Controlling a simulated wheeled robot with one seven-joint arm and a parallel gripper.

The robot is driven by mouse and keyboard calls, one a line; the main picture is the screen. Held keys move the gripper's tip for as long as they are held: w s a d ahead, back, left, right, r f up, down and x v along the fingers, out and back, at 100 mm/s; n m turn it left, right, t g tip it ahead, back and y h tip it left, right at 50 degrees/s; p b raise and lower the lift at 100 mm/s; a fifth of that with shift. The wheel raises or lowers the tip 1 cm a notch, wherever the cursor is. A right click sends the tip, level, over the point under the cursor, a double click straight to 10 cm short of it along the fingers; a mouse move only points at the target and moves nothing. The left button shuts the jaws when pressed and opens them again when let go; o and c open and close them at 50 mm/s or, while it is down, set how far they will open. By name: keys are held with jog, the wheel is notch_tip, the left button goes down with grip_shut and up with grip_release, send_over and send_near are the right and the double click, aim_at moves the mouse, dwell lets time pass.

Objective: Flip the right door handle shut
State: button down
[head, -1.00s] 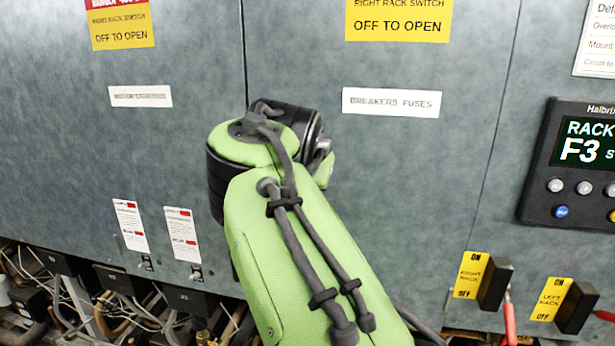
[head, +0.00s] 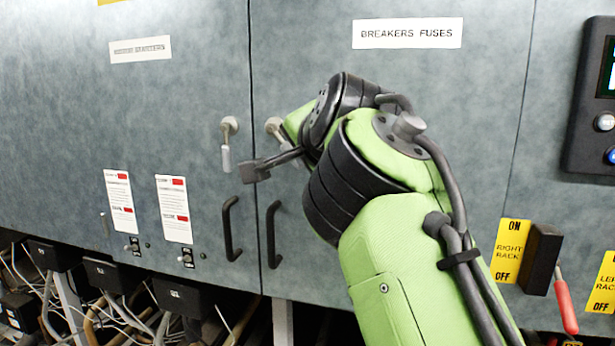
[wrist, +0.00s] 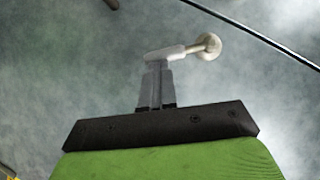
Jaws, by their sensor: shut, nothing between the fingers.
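The right door handle (head: 273,126) is a small grey lever on a round base, just right of the seam between two grey doors. Its lever slants down and to the right and runs partly behind my arm in the head view. In the wrist view the handle (wrist: 208,45) shows its round base at right and its lever reaching left to my fingertips. My gripper (wrist: 157,66) is shut and empty, its fingertips at the lever's free end; I cannot tell if they touch. The head view hides the fingertips behind my arm.
The left door's handle (head: 227,140) hangs straight down. Two black pull handles, left (head: 230,228) and right (head: 271,234), stick out below. Rack switches (head: 541,260) and a control panel (head: 594,100) are at right. Open wiring (head: 90,300) runs along the bottom left.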

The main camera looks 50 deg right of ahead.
jog(key=f+m+b, duration=0.1)
jog(key=b, duration=0.1)
jog(key=w+f+m+t+b, duration=0.1)
jog(key=b, duration=0.1)
jog(key=m+t+b, duration=0.1)
jog(key=shift+w+a+f+b, duration=0.25)
jog(key=shift+f+b, duration=0.15)
jog(key=shift+w+a+f+m+t+h+b, duration=0.2)
jog(key=shift+w+m+t+h+b, duration=0.2)
jog(key=shift+m+t+b, duration=0.35)
jog(key=shift+w, duration=0.15)
jog(key=shift+w+a+b, duration=0.1)
jog(key=shift+w+b, duration=0.05)
jog(key=shift+b, duration=0.2)
